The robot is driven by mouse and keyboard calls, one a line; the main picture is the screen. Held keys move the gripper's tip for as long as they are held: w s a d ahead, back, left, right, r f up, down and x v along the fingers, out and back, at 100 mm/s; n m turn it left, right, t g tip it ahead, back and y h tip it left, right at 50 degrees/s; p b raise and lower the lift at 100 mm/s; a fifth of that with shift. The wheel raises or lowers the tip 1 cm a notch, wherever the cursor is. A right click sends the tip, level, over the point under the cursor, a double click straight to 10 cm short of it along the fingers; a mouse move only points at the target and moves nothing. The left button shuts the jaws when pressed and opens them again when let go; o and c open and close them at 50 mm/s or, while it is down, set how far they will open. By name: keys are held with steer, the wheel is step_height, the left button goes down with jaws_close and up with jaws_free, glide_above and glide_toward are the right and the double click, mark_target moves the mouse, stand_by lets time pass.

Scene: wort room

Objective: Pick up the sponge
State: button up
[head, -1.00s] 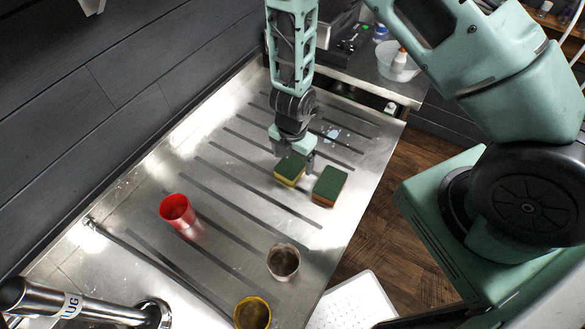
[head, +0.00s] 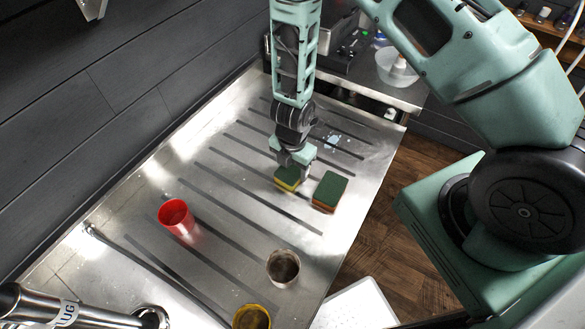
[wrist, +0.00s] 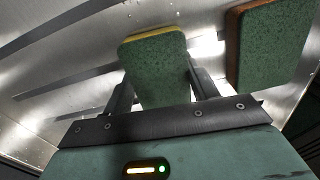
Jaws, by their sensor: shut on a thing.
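Two green-topped sponges are on the steel drainboard. The yellow-sided sponge (head: 286,178) is under my gripper (head: 293,168) in the head view. In the wrist view this sponge (wrist: 155,62) sits between the two fingers of my gripper (wrist: 160,88), which is shut on it. The orange-brown-sided sponge (head: 330,191) lies just to its right, apart from it; it also shows at the right of the wrist view (wrist: 275,45). I cannot tell whether the held sponge is clear of the steel.
A red cup (head: 176,217), a grey-brown cup (head: 283,267) and a yellow cup (head: 252,318) stand on the grooved drainboard (head: 240,205). A metal tap (head: 70,310) is at the lower left. A white bowl (head: 397,68) stands at the back right. Dark panelled wall runs along the left.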

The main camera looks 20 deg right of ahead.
mark_target(293, 167)
step_height(293, 167, up, 10)
steer(key=p, duration=0.4)
steer(key=shift+p, duration=0.35)
steer(key=shift+o, duration=0.4)
